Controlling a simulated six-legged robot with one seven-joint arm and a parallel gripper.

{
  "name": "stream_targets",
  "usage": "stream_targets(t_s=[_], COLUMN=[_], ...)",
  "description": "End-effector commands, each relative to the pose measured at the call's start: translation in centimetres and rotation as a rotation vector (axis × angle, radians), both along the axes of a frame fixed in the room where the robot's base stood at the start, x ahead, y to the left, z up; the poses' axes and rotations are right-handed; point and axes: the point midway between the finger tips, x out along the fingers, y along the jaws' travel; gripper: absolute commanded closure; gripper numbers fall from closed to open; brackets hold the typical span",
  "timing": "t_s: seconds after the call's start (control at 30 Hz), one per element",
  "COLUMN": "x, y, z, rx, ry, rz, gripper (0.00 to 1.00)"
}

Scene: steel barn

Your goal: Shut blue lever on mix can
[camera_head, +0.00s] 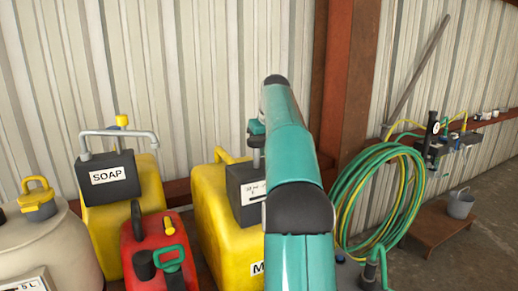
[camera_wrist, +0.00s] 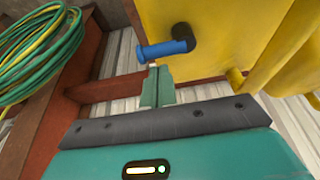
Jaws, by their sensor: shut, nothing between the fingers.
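The mix can is a yellow canister (camera_head: 211,216) in the head view, partly hidden behind my teal arm; only an "M" shows on its lower label. In the wrist view its yellow body (camera_wrist: 225,40) fills the upper right. The blue lever (camera_wrist: 163,50) sticks out to the left from a dark valve (camera_wrist: 184,37) on the can. I cannot find the lever in the head view. My gripper (camera_wrist: 157,70) has its teal fingers shut and empty, with tips close to the lever's underside in the picture. I cannot tell whether they touch it.
A yellow soap can (camera_head: 135,200), a red can (camera_head: 150,245) and a cream tank (camera_head: 45,250) stand left of the mix can. A coiled green-yellow hose (camera_head: 345,205) hangs to the right. A grey bucket (camera_head: 460,205) sits on a brown stand. Rust-red beams line the wall.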

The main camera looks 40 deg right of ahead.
Motion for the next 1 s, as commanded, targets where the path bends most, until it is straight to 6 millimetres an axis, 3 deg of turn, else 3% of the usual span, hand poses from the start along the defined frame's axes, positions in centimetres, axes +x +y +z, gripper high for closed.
stream_targets(t_s=[1.0], x=[-0.09], y=[-0.55], z=[-0.25], rx=[0.002], ry=[0.001], rz=[-0.058], gripper=[1.00])
